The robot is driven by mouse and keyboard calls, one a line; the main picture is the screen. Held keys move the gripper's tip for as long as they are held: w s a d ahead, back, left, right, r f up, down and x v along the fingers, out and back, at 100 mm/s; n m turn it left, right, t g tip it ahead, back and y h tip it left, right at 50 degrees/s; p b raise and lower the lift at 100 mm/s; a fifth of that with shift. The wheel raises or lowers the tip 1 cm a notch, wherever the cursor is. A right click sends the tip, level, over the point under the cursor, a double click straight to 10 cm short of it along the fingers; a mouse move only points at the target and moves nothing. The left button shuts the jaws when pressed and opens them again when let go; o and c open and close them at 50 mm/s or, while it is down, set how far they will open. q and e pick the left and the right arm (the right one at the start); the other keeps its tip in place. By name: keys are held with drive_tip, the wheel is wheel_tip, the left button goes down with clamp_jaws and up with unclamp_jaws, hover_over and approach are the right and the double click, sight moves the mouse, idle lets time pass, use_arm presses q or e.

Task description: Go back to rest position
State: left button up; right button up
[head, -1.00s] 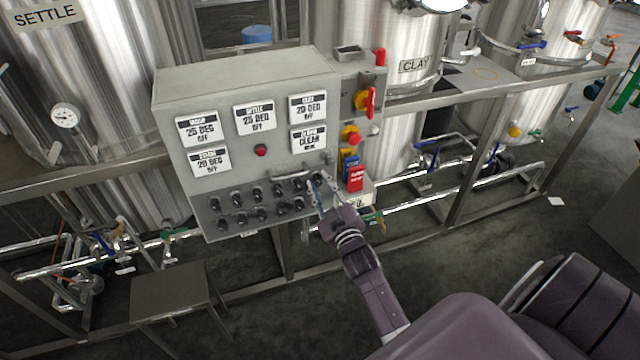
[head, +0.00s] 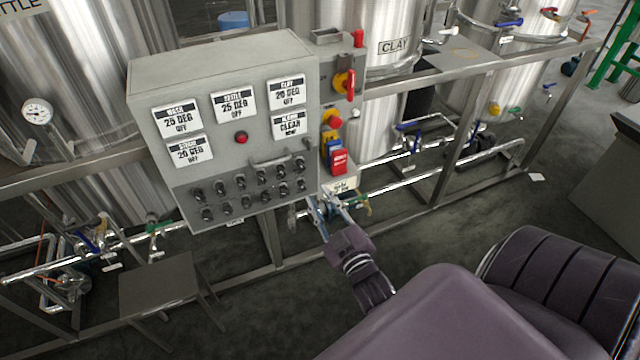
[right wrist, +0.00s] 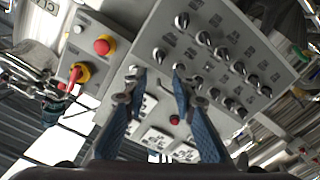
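My right gripper (head: 328,210) is in front of the lower right corner of the grey control panel (head: 222,165), apart from it. It also shows in the right wrist view (right wrist: 160,85), where its two blue-padded fingers are spread with nothing between them. The panel carries rows of black knobs (head: 242,184), white display labels and a red button (head: 241,138). In the right wrist view the knobs lie beyond the fingertips. My left gripper is not in view.
A side box with a red and yellow switch (head: 345,84) adjoins the panel. Steel tanks (head: 383,75) stand behind on a metal frame (head: 455,165) with pipes and valves. A small metal stool (head: 160,288) is at lower left. The floor at right is largely clear.

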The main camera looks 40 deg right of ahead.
idle(0.3)
drive_tip(key=s+a+f+g+y+b, duration=0.1)
drive_tip(key=s+a+f+g, duration=0.25)
drive_tip(key=f, duration=0.95)
drive_tip(key=s+a+f+g+y+b, duration=0.15)
drive_tip(key=s+a+f, duration=0.3)
drive_tip(key=f, duration=0.75)
drive_tip(key=s+a+f+g+y+b, duration=0.1)
drive_tip(key=s+a+f+g+y, duration=0.3)
drive_tip(key=f, duration=0.9)
drive_tip(key=s+f+g, duration=0.2)
drive_tip(key=s+f, duration=0.3)
drive_tip(key=s, duration=0.4)
drive_tip(key=s+f+g+h+b, duration=0.1)
drive_tip(key=s+f+g, duration=0.2)
drive_tip(key=s+f, duration=0.3)
drive_tip(key=s+d+f+m+g+h, duration=0.1)
drive_tip(key=s+f, duration=0.4)
drive_tip(key=s, duration=0.9)
drive_tip(key=shift+f+g, duration=0.35)
drive_tip(key=shift+g, duration=0.35)
